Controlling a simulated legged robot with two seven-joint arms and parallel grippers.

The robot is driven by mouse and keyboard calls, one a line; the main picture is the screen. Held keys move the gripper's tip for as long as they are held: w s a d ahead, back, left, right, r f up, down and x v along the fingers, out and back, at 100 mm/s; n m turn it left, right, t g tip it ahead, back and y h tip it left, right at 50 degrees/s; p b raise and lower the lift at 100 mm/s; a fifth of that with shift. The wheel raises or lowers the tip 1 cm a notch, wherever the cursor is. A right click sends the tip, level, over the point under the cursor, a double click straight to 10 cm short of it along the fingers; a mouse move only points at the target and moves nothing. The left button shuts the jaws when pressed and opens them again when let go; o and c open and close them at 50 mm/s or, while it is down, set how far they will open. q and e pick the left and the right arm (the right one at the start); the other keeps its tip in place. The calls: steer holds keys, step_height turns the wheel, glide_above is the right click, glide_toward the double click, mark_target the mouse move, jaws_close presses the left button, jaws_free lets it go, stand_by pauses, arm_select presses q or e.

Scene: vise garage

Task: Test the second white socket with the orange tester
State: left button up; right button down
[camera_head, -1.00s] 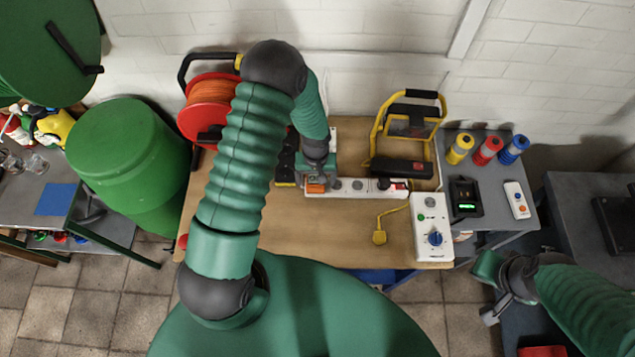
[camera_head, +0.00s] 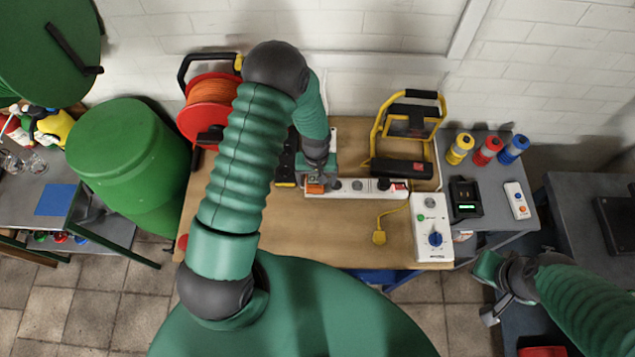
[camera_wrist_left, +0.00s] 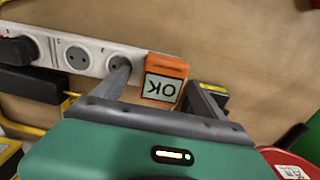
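In the left wrist view the strip (camera_wrist_left: 96,58) shows two bare round sockets (camera_wrist_left: 77,58) and (camera_wrist_left: 118,63). The orange tester (camera_head: 316,188) sits at the strip's left end in the head view, covering the spot there. In the wrist view the tester (camera_wrist_left: 166,68) shows "OK" upside down on its display. My left gripper (camera_wrist_left: 160,80) has one finger on each side of the tester, with a visible gap on the left. My right gripper (camera_head: 496,292) is away at the lower right; its opening is unclear.
A black plug (camera_head: 383,184) is in the strip. A yellow work light (camera_head: 403,168) stands behind it. A white box with a blue dial (camera_head: 434,238) and a yellow plug (camera_head: 379,237) lie right of centre. A red cable reel (camera_head: 205,118) stands left.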

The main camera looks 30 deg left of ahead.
arm_select(q)
jaws_close()
stand_by(0.3)
steer(key=shift+r, duration=0.1)
steer(key=shift+w+r+p, duration=0.1)
steer(key=shift+r+p, duration=0.35)
steer(key=shift+p, duration=0.05)
steer(key=shift+r+p, duration=0.5)
steer(key=shift+r, duration=0.25)
steer(key=shift+r+p, duration=1.35)
steer(key=shift+r, duration=0.4)
